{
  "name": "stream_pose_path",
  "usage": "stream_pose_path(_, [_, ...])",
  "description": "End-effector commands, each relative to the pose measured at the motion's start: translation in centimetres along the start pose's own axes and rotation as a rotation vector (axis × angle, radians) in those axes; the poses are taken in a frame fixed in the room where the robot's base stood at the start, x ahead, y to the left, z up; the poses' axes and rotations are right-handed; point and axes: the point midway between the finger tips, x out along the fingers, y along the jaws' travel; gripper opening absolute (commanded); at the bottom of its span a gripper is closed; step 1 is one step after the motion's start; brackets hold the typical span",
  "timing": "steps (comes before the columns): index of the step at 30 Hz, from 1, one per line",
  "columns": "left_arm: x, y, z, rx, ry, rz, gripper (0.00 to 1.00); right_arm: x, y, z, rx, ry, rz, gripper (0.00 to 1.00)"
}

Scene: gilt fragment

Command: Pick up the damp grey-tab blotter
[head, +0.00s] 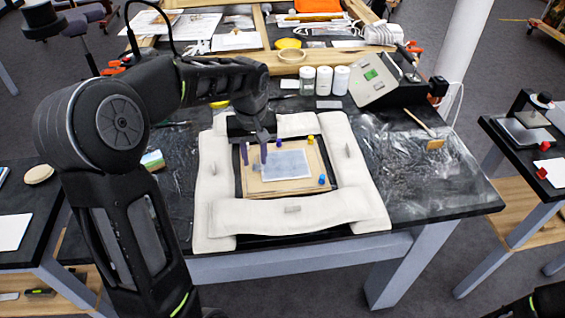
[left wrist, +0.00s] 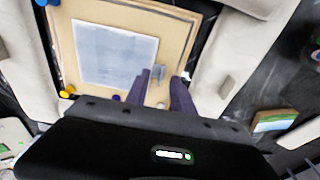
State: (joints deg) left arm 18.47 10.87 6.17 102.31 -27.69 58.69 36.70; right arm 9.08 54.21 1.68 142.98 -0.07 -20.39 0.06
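The blotter (head: 286,164) is a pale blue-grey sheet lying flat on a tan board (head: 262,188). It also shows in the left wrist view (left wrist: 112,52). A small grey tab (left wrist: 158,72) stands at its edge nearest my left gripper. My left gripper (head: 254,153) is over the left part of the board, with its fingers pointing down. In the left wrist view my left gripper (left wrist: 161,88) has its purple-grey fingers apart, with the tab near the gap between them. I cannot tell the height of the fingertips above the board. My right gripper is not in view.
Cream padded weights (head: 268,215) surround the board on all sides. Yellow and blue pegs (head: 322,180) stand along the board's edges. White-capped jars (head: 324,80) and a grey sloped box (head: 373,77) stand behind. A brush (head: 418,122) lies right on the dark table (head: 440,185).

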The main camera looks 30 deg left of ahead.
Motion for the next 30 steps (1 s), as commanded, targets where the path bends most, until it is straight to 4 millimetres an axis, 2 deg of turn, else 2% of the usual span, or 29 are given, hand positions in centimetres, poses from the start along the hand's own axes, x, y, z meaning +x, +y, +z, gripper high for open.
stream_pose_path(4, [0.79, 0.01, -0.01, 0.001, 0.001, 0.001, 0.29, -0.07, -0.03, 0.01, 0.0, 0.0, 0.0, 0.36])
stream_pose_path(20, [0.76, 0.02, 0.0, 0.001, 0.001, 0.001, 0.29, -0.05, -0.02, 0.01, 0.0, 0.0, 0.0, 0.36])
stream_pose_path(30, [0.75, 0.02, 0.0, 0.001, 0.001, 0.0, 0.03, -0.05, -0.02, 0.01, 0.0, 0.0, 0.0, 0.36])
